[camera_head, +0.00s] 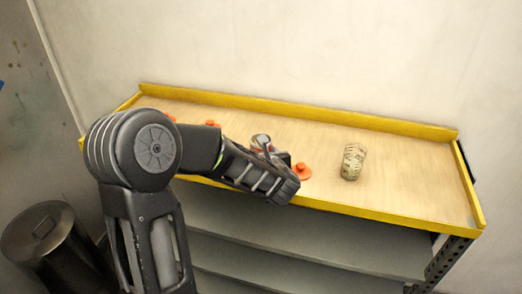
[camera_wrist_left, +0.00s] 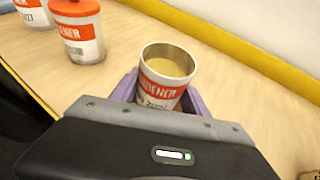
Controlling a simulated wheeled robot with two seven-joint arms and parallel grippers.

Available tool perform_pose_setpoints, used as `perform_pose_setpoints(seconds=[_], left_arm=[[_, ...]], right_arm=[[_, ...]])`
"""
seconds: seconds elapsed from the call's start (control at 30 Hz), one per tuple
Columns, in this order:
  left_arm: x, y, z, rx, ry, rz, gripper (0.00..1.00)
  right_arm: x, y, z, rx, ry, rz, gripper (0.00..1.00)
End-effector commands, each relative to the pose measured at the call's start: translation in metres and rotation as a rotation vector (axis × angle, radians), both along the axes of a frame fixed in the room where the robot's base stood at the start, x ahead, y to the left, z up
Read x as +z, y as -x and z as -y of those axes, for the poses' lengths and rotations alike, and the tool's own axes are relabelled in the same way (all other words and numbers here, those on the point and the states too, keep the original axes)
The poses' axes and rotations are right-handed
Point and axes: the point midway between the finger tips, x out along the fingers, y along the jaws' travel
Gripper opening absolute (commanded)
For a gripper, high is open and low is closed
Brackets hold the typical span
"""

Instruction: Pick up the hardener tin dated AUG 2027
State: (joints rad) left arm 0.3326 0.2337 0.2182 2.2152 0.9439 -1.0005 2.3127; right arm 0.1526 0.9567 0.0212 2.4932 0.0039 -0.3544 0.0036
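A white tin (camera_wrist_left: 163,88) with a red band lettered "HARDENER" stands upright between the purple fingers of my left gripper (camera_wrist_left: 165,98) in the left wrist view. Its top has no lid and I see a tan inside. A handwritten line under the band is too small and partly hidden to read. The fingers lie close against both sides of the tin; whether they clamp it is not clear. In the head view the tin (camera_head: 261,140) shows behind my left gripper (camera_head: 272,155). Two other hardener tins with orange lids (camera_wrist_left: 80,35) (camera_wrist_left: 35,12) stand to the left. My right gripper is not in view.
An orange lid (camera_head: 303,172) lies on the wooden shelf top right of my gripper. A patterned beige cylinder (camera_head: 352,162) stands further right. A yellow rim (camera_head: 300,112) edges the shelf. The right part of the top is clear. A dark bin (camera_head: 52,245) stands at lower left.

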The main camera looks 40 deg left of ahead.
Motion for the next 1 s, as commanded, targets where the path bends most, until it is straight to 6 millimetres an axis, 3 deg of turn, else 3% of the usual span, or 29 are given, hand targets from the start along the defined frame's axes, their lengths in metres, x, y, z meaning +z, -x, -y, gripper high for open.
perform_pose_setpoints(seconds=[0.57, 0.87, 1.0], left_arm=[[0.0, 0.0, 0.0, 0.0, 0.0, 0.0, 0.05], [0.004, 0.0, 0.0, 0.001, 0.0, 0.003, 0.05], [0.019, -0.001, -0.001, 0.002, -0.001, 0.006, 0.05]], right_arm=[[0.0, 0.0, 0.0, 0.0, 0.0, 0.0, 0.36], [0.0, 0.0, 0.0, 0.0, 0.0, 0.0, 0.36], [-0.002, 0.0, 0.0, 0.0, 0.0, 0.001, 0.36]])
